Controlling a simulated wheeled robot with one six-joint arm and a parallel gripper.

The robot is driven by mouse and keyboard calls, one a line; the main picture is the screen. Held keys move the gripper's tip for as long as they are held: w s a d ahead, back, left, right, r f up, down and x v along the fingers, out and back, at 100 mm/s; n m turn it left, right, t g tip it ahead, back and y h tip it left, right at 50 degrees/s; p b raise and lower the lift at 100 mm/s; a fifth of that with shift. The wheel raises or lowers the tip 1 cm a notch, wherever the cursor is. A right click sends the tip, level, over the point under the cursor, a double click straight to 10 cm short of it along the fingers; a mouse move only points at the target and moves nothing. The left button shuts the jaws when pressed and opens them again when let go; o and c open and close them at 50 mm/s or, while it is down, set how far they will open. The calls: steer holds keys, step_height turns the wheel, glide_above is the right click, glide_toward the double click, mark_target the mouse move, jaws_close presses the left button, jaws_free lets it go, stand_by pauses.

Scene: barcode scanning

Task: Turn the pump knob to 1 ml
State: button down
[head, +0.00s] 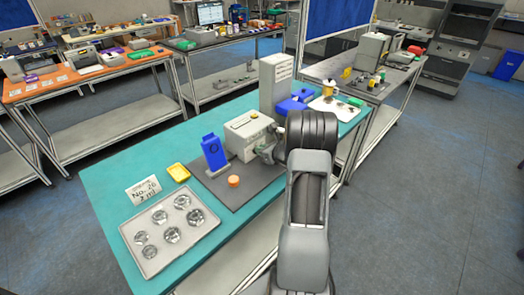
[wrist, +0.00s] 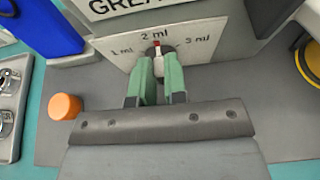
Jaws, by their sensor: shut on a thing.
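The pump (head: 247,138) is a pale box on a dark mat at the middle of the teal table. In the wrist view its white dial plate (wrist: 112,50) reads 1 ml at left, 2 ml at top and 3 ml at right. The small knob (wrist: 157,46) has a red mark that points up, at 2 ml. My gripper (wrist: 160,68) has green fingers, one on each side of the knob, and is shut on it. The fingers hide the lower part of the knob. In the head view my arm reaches the pump's front from the right.
An orange cap (wrist: 65,107) lies on the mat left of my gripper. A blue holder (head: 214,153) stands left of the pump. A tray of several clear dishes (head: 150,255), a yellow dish (head: 178,172) and a card reading "No. 26 2 ml" (head: 143,190) are nearer the left edge.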

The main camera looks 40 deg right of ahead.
steer(key=shift+f, duration=0.1)
steer(key=n+b, duration=0.1)
steer(key=b, duration=0.3)
steer(key=shift+a+f+h+b, duration=0.15)
steer(key=shift+f+h+b, duration=0.15)
steer(key=shift+f+h, duration=0.1)
steer(key=b, duration=0.3)
steer(key=n+b, duration=0.1)
steer(key=b, duration=0.3)
steer(key=shift+a+f+n+h, duration=0.2)
steer(key=shift+f+n+h, duration=0.1)
steer(key=shift+h, duration=0.1)
steer(key=n+b, duration=0.1)
steer(key=b, duration=0.4)
steer(key=n+t+h+b, duration=0.1)
steer(key=b, duration=0.4)
steer(key=shift+s+a+f+h, duration=0.1)
steer(key=shift+a+f+h, duration=0.05)
steer(key=shift+a+h, duration=0.15)
steer(key=n+b, duration=0.1)
steer(key=b, duration=0.4)
steer(key=n+t+h+b, duration=0.1)
steer(key=n+b, duration=0.1)
steer(key=b, duration=0.4)
steer(key=shift+a+h+b, duration=0.25)
steer(key=shift+h+b, duration=0.05)
steer(key=shift+r+n+b, duration=0.25)
steer(key=shift+n+b, duration=0.15)
steer(key=shift+b, duration=0.35)
steer(key=shift+r, duration=0.1)
